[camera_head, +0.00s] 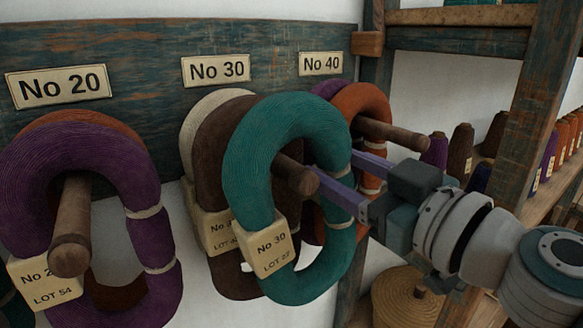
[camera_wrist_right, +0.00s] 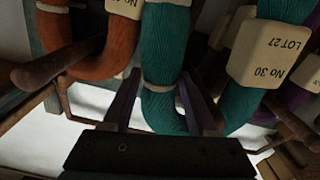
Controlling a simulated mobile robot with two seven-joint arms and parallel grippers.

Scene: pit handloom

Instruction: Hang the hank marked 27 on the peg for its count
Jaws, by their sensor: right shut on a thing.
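The teal hank (camera_head: 247,150) has a tag (camera_head: 270,248) reading No 30, LOT 27. It hangs upright around the peg (camera_head: 303,180) under the No 30 plate (camera_head: 216,70); the peg's tip shows through its opening. It is in front of a brown and a cream hank. My right gripper (camera_head: 348,183) is shut on the hank's right side. In the right wrist view, teal yarn (camera_wrist_right: 160,60) lies between its fingers (camera_wrist_right: 158,100), and the tag (camera_wrist_right: 270,55) shows upside down. Whether the hank's weight rests on the peg is unclear. My left gripper is not in view.
The peg (camera_head: 70,245) under the No 20 plate (camera_head: 58,86) holds purple and orange hanks at left. The peg (camera_head: 395,134) under the No 40 plate (camera_head: 321,63) holds orange and purple hanks, close to my right gripper. A wooden post (camera_head: 545,80) and shelf of cones stand at right.

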